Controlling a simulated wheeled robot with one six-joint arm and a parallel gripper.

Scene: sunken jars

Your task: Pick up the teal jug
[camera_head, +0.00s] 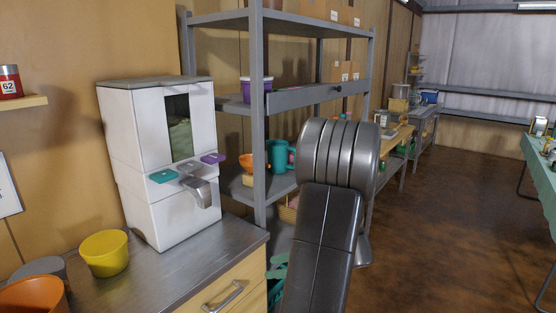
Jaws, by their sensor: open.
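A teal jug (279,156) stands on a lower shelf of the grey metal rack, behind and to the right of the rack's front post. My dark arm rises in front of the rack to the right of the jug. My gripper does not show; I cannot tell where it is relative to the jug.
The rack's post (257,120) and the shelf with a drawer (310,97) above bound the jug's space. A white dispenser (155,160) and a yellow bowl (104,253) stand on the metal-topped counter (195,266) at left. Brown floor (440,220) is open at right.

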